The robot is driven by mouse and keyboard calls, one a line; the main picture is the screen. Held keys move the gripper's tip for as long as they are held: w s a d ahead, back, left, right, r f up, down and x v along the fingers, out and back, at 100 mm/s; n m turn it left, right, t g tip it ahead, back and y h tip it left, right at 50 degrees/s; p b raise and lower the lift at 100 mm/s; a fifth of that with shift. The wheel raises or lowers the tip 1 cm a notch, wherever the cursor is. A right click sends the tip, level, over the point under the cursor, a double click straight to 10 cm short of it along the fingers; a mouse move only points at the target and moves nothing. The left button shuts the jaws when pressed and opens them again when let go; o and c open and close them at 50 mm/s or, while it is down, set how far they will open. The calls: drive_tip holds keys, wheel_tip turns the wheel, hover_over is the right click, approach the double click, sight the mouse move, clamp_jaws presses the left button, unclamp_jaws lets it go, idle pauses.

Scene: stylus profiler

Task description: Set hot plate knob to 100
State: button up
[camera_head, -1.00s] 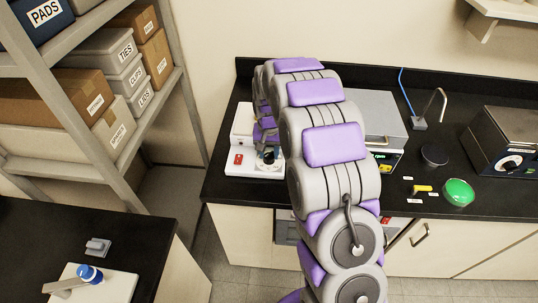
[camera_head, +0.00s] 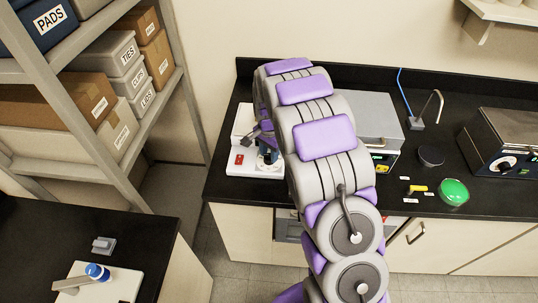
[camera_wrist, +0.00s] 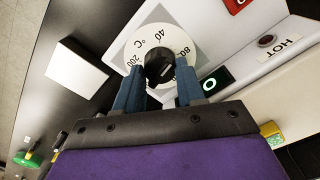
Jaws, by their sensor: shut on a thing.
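The white hot plate (camera_head: 238,168) stands on the black counter, left of my arm in the head view, and is partly hidden by the arm. In the wrist view its black round knob (camera_wrist: 160,66) sits on a white dial (camera_wrist: 155,38) marked 40, 80, 200 and °C. My gripper (camera_wrist: 159,80) has its two blue fingers on either side of the knob, shut on it. The knob's pointer mark and the 100 mark cannot be made out, so the setting cannot be told.
A red switch (camera_head: 239,159) is on the hot plate. The wrist view shows a green-rimmed O button (camera_wrist: 210,84) and a HOT label (camera_wrist: 285,42) close to the fingers. A grey instrument (camera_head: 371,115) stands right of my arm. A green dome (camera_head: 453,192) lies farther right.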

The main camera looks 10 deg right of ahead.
drive_tip(key=shift+r+m+p, duration=0.15)
drive_tip(key=shift+m+p, duration=0.35)
drive_tip(key=shift+m, duration=0.3)
drive_tip(key=m+p, duration=0.1)
drive_tip(key=m, duration=0.3)
drive_tip(key=shift+p, duration=0.35)
drive_tip(key=shift+f+m, duration=0.2)
drive_tip(key=shift+m, duration=0.4)
drive_tip(key=m+p, duration=0.1)
drive_tip(key=m, duration=0.1)
drive_tip(key=shift+r+m, duration=0.1)
drive_tip(key=shift+m, duration=0.2)
drive_tip(key=m+p, duration=0.1)
drive_tip(key=m, duration=0.2)
drive_tip(key=shift+m, duration=0.4)
drive_tip(key=o, duration=1.2)
drive_tip(key=shift+c, duration=0.2)
